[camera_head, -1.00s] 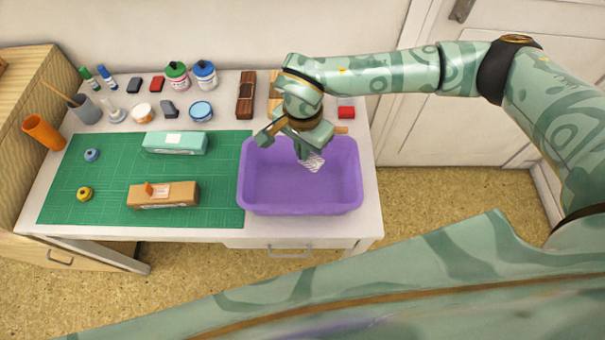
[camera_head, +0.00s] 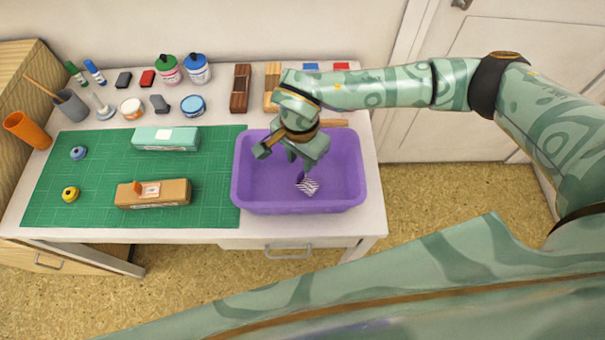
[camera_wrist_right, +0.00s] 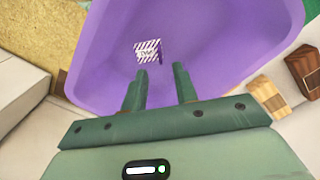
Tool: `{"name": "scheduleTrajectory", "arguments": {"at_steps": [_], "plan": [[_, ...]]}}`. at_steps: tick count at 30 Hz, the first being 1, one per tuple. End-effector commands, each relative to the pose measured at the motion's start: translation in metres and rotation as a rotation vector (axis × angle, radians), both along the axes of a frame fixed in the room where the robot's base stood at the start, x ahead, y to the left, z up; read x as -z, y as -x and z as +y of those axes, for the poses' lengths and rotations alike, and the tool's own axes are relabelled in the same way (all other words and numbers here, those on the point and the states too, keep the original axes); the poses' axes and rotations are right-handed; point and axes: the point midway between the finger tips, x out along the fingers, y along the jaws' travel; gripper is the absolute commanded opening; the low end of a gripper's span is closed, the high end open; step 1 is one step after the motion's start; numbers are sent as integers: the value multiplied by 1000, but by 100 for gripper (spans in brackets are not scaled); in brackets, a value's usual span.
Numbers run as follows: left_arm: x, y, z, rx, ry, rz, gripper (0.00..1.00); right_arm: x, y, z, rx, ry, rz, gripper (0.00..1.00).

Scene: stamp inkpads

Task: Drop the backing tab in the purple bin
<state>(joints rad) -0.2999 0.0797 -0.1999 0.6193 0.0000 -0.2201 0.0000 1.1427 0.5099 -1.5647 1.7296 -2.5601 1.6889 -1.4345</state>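The backing tab (camera_head: 309,187) is a small white piece with dark purple stripes. It is inside the purple bin (camera_head: 298,208), apart from my gripper, with a dark shadow beside it. I cannot tell whether it lies flat on the bin floor. The tab (camera_wrist_right: 147,49) also shows in the right wrist view, beyond the fingertips, inside the bin (camera_wrist_right: 225,50). My right gripper (camera_head: 299,165) hangs over the bin. In the wrist view its two fingers (camera_wrist_right: 160,76) are apart with nothing between them. My left gripper is not in view.
A green mat (camera_head: 100,205) left of the bin holds a teal box (camera_head: 166,140) and a brown box (camera_head: 152,194). Bottles, inkpads and wooden blocks (camera_head: 240,88) line the back of the table. The table's front edge is just below the bin.

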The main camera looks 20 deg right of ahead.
Motion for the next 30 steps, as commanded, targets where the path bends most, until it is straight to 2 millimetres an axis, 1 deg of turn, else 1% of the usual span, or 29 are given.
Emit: {"name": "scheduleTrajectory", "arguments": {"at_steps": [7,11,14,21,24,27,30], "plan": [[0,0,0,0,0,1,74,-1,0,0,0,0,0,28],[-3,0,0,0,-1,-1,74,-12,-1,0,-1,0,-4,28],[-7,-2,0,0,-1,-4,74,-32,-1,0,-1,0,-5,28],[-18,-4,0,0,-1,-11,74,-98,-1,0,-1,0,-6,28],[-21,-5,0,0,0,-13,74,-122,-1,0,-1,0,-6,28],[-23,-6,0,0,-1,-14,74,-141,-1,0,0,0,-3,28],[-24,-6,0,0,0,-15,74,-154,-1,0,0,0,-1,28]]}}
